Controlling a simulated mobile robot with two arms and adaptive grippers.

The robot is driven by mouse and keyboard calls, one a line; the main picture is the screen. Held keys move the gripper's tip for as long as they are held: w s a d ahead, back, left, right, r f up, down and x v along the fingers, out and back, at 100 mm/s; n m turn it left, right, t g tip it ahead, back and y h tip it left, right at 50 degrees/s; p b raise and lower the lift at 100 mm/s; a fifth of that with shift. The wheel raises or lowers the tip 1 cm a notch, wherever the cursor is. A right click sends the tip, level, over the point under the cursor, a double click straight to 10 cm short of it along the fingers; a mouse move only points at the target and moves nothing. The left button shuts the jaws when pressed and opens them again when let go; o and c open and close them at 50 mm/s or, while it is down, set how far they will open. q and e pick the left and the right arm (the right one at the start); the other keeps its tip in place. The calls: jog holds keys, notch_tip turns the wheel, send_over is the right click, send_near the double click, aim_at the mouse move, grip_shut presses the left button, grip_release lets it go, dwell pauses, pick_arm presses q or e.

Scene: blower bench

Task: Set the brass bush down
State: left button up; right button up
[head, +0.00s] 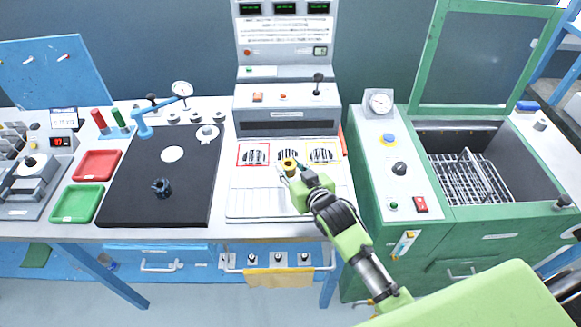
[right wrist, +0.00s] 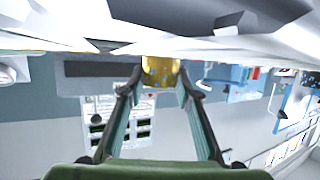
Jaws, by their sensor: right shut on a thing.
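The brass bush (head: 288,163) is a small gold ring at the tip of my right gripper (head: 291,170). The gripper is shut on it, and its arm comes in from the lower right. In the head view the bush appears just in front of the middle round grille (head: 288,154) of the grey blower bench; I cannot tell its height above the surface. In the right wrist view the bush (right wrist: 160,71) sits between the two fingertips (right wrist: 160,80). My left gripper is not in view.
The red-framed grille (head: 253,154) is left of the bush and the yellow-framed one (head: 322,153) right. A ribbed plate (head: 262,204) lies in front. A black mat (head: 190,205) with a dark part (head: 161,188) is left. A green-framed washer (head: 465,215) stands right.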

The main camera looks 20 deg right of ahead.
jog(key=o, duration=1.3)
jog(key=shift+s, duration=0.1)
jog(key=v, duration=1.2)
jog(key=shift+b, duration=0.35)
